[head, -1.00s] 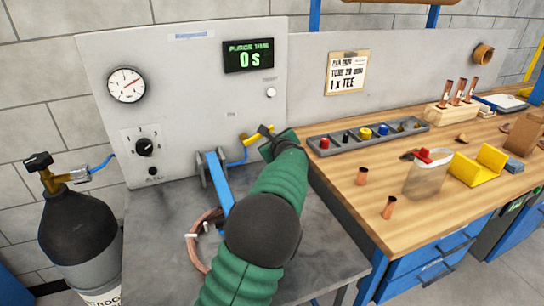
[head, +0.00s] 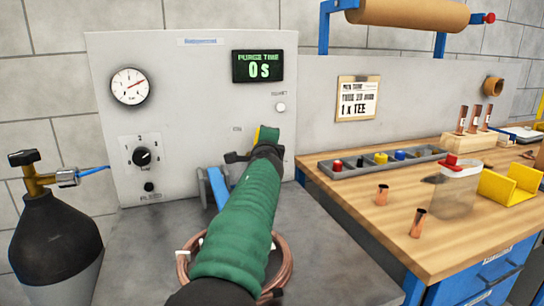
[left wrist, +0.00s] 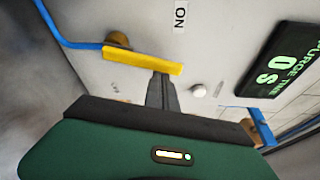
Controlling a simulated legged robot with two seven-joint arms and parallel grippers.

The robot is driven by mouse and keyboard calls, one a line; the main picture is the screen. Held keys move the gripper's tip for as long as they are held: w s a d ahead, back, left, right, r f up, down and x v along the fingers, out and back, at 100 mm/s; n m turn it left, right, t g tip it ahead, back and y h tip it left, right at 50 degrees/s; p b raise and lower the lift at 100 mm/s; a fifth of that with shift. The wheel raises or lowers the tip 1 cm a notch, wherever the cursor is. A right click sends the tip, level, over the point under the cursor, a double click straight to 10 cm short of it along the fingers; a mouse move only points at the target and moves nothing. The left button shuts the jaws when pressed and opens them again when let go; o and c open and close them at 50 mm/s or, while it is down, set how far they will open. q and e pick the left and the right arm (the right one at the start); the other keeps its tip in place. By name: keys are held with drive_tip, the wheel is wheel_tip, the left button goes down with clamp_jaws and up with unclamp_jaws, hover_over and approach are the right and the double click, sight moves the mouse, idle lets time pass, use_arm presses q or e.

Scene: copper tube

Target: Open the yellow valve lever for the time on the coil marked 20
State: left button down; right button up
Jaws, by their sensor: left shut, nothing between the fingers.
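The yellow valve lever (head: 257,134) is on the grey panel, mostly hidden behind my left gripper (head: 238,157) in the head view. In the left wrist view the lever (left wrist: 143,62) runs from a brass fitting with a blue hose, its free end on the display side. My left gripper's fingers (left wrist: 162,92) are shut and empty, their tips at the lever's free end; contact is unclear. The ON label (left wrist: 180,16) is beside that end. The purge display (head: 258,66) reads 0 s. A copper coil (head: 182,270) lies under my left arm; its marking is unreadable. My right gripper is out of view.
A gas cylinder (head: 55,235) stands at the left. The panel has a gauge (head: 130,86) and a knob (head: 142,156). The wooden bench (head: 350,212) at right holds a parts tray (head: 330,172), copper fittings and a jar (head: 456,190).

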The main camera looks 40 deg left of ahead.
use_arm(q)
drive_tip(key=shift+s+a+r, duration=0.3)
drive_tip(key=shift+s+a, duration=0.15)
drive_tip(key=shift+s, duration=0.3)
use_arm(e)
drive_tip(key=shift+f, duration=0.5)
